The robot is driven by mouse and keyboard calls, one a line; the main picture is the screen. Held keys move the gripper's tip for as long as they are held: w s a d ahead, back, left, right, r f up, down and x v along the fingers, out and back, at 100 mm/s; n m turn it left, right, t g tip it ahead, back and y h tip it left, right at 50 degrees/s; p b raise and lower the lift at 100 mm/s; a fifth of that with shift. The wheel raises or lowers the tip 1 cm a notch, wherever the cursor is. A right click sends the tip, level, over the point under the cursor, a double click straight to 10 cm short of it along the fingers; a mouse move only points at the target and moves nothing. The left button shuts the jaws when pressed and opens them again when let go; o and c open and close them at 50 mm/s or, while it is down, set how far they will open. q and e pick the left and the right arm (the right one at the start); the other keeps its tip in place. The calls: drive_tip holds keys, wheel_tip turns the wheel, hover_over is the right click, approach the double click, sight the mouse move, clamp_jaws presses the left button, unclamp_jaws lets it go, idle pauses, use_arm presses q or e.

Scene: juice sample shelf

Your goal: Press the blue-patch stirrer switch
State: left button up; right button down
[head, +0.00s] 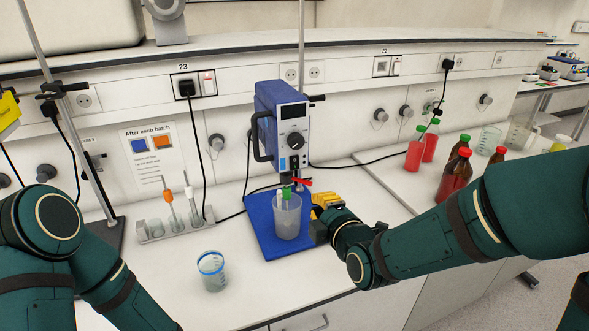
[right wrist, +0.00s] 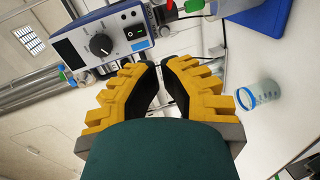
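The blue overhead stirrer (head: 279,122) hangs on a rod above a blue base (head: 262,228). Its front has a display, a black knob (right wrist: 101,45) and a dark rocker switch (right wrist: 135,32) with a small blue patch (right wrist: 139,46) beside it. The patch also shows low on the front in the head view (head: 283,164). My right gripper (right wrist: 159,64) has its yellow fingers together at the tips and holds nothing visible. In the head view the right gripper (head: 326,204) is right of the beaker, below and right of the switch, apart from it. My left gripper is out of view.
A clear beaker (head: 287,222) with a green-topped item stands on the base under the stirrer. A blue-rimmed cup (head: 212,272) stands in front. A probe rack (head: 172,228) is left; red bottles (head: 456,176) are right. Wall sockets (head: 194,84) line the back.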

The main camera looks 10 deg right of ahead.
sight(292, 166)
wheel_tip(292, 166, up, 3)
drive_tip(key=shift+s+a+n+t, duration=0.15)
drive_tip(key=shift+n+t, duration=0.25)
drive_tip(key=shift+n, duration=0.2)
drive_tip(key=x, duration=1.4)
drive_tip(key=shift+a, duration=0.2)
